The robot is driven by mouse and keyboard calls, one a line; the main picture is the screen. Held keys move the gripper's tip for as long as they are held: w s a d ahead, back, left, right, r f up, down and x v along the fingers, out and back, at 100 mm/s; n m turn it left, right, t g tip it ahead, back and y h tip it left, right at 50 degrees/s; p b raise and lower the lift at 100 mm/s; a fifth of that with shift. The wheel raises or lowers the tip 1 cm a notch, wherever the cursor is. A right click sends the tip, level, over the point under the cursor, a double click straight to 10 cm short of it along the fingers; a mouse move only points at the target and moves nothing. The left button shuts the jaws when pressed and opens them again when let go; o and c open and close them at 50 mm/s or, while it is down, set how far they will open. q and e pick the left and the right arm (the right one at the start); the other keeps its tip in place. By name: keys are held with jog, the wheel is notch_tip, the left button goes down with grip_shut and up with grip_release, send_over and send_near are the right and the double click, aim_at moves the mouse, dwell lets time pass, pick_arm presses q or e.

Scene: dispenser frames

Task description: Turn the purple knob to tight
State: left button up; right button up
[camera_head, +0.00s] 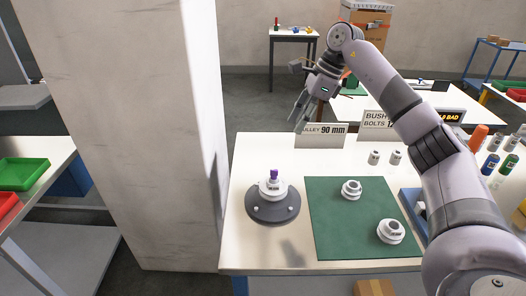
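The purple knob (273,174) stands upright on top of a white stepped hub, which sits on a dark grey round base (259,209) at the left end of the white table. No marking for tight can be read at this size. My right gripper (300,112) is above and behind the knob, apart from it, with its fingers pointing down and to the left. Its fingers look spread, with nothing between them. My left gripper is not in view.
A green mat (325,235) with two white pulleys (390,231) lies right of the base. Signs (321,142) stand at the table's back. A broad pale pillar (130,120) rises close to the table's left side. Bottles (489,164) stand at the right.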

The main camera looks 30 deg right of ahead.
jog(key=p, duration=0.4)
send_near(274, 170)
jog(key=x, duration=0.8)
jog(key=shift+w+f, duration=0.15)
jog(key=shift+f, duration=0.25)
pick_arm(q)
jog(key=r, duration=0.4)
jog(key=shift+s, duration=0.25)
pick_arm(e)
jog(key=shift+c, duration=0.2)
grip_shut()
